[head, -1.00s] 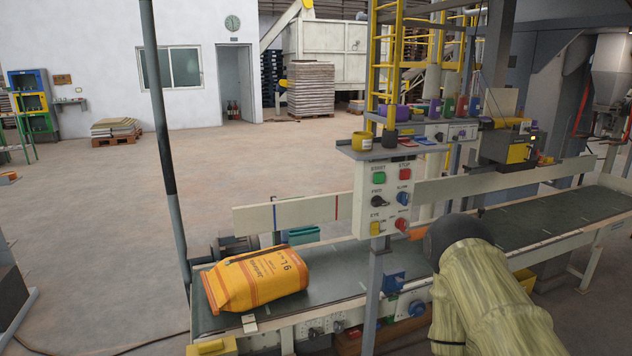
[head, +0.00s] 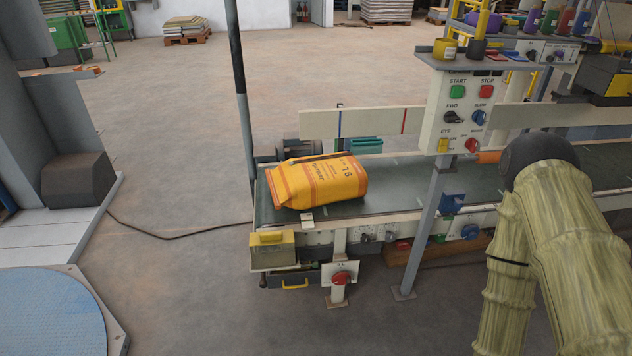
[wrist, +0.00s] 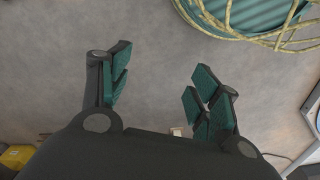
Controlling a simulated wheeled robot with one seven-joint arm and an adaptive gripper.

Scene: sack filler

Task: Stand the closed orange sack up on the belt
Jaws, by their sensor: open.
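The orange sack (head: 318,181) lies on its side near the left end of the dark belt (head: 405,190). Its printed face shows, with a dark strip along its upper left part. In the head view my arm is at the right, in a yellowish cover, and its gripper end is out of sight. In the wrist view my gripper (wrist: 160,95) is open and empty, its green-padded fingers wide apart over bare grey floor. The sack does not show in the wrist view.
A grey post (head: 428,215) carrying the control panel (head: 466,112) stands at the belt's front edge, between the sack and my arm. A dark upright pole (head: 240,90) stands behind the belt's left end. A blue round platform (head: 50,315) lies at lower left; floor between is mostly clear.

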